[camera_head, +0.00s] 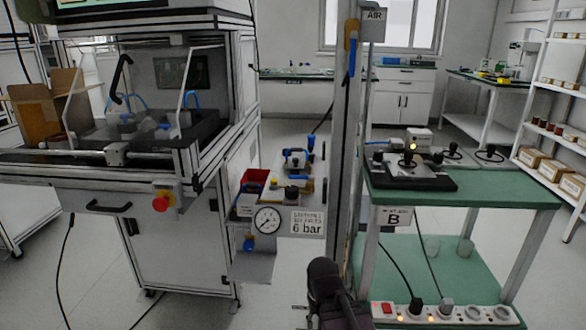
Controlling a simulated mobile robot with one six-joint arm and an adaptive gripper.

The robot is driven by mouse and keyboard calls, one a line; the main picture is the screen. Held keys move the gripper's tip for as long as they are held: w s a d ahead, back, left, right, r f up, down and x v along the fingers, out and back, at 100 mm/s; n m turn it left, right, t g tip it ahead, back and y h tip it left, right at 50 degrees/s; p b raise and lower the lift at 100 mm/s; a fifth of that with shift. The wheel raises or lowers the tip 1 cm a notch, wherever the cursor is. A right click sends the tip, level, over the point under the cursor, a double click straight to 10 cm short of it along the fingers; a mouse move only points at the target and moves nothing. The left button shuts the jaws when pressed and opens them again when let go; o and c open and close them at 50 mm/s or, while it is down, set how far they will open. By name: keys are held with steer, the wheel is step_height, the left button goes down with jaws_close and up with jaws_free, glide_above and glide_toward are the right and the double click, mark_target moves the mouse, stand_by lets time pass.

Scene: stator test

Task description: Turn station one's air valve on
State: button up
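The station panel carries a round pressure gauge (267,220) and a white sign (307,222) reading "6 bar"; the sign's smaller lines are hard to read. An AIR sign (375,14) is at the top of a grey post. Beside it a brass-coloured fitting (351,34) has a blue lever (351,57) pointing down along the post. I cannot tell which air line it serves. Another blue part (248,243) sits below the gauge. A dark shape, apparently my gripper (325,272), rises from the bottom edge, below and apart from the panel. Its fingers cannot be made out.
A framed machine with a red emergency button (162,201) stands left. A small shelf holds a red bin (254,179) and blue-topped fittings (297,160). A green bench (500,195) marked B (393,217) stands right, with a socket strip (445,314) below. Grey floor shows between.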

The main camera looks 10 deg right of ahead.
step_height(320, 180, up, 7)
steer(key=p, duration=0.6)
steer(key=shift+f, duration=0.2)
